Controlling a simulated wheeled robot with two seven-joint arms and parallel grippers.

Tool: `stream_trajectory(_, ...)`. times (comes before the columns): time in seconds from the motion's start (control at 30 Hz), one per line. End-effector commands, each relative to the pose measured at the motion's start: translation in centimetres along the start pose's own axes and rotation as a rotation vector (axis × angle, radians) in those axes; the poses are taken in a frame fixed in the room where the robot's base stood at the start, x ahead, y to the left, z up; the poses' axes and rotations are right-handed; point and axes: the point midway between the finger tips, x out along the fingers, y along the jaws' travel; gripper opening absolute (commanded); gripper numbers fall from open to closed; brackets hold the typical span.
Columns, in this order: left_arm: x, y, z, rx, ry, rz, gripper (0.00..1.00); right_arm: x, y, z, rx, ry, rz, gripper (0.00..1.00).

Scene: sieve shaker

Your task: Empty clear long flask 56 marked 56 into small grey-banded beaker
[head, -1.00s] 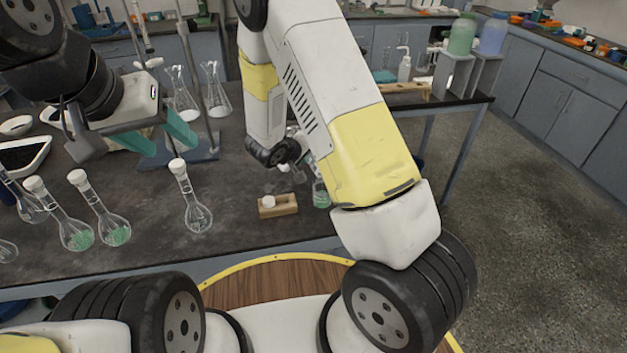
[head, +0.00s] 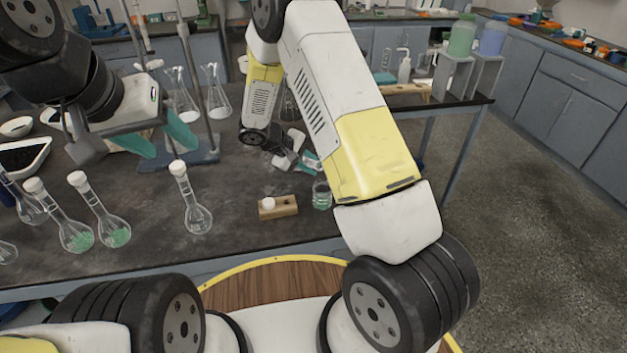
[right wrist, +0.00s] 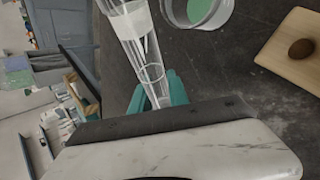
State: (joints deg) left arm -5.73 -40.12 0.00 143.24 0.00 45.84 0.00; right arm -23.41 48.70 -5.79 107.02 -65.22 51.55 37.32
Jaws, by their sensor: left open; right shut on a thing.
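My right gripper (head: 311,162) is shut on a clear long flask (right wrist: 143,52), which shows between the teal fingers in the right wrist view. A pale band crosses the glass; I cannot read a mark. In the head view the flask is mostly hidden. A small beaker (head: 321,195) with green contents stands on the bench just in front of that gripper. In the right wrist view the beaker (right wrist: 198,14) is cut by the top edge, beside the flask. My left gripper (head: 160,138) is open and empty above the bench at the left.
Several stoppered flasks (head: 193,210) stand at the left, some with green contents. A stand (head: 207,153) with tall rods is behind. Bench between them is clear.

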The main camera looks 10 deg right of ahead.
Motion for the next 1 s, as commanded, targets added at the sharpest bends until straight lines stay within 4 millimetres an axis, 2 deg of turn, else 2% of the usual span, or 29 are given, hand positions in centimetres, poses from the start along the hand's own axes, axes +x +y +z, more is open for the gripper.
stream_trajectory(0.47, 0.0, 0.0, 0.0, 0.0, 0.0, 0.0, 0.55, -2.4, 1.1, 3.1, -0.286, -0.315, -0.12, 0.0)
stream_trajectory(1.0, 0.0, 0.0, 0.0, 0.0, 0.0, 0.0, 0.55, -3.5, 1.9, 3.7, -0.65, -0.703, -0.27, 0.0)
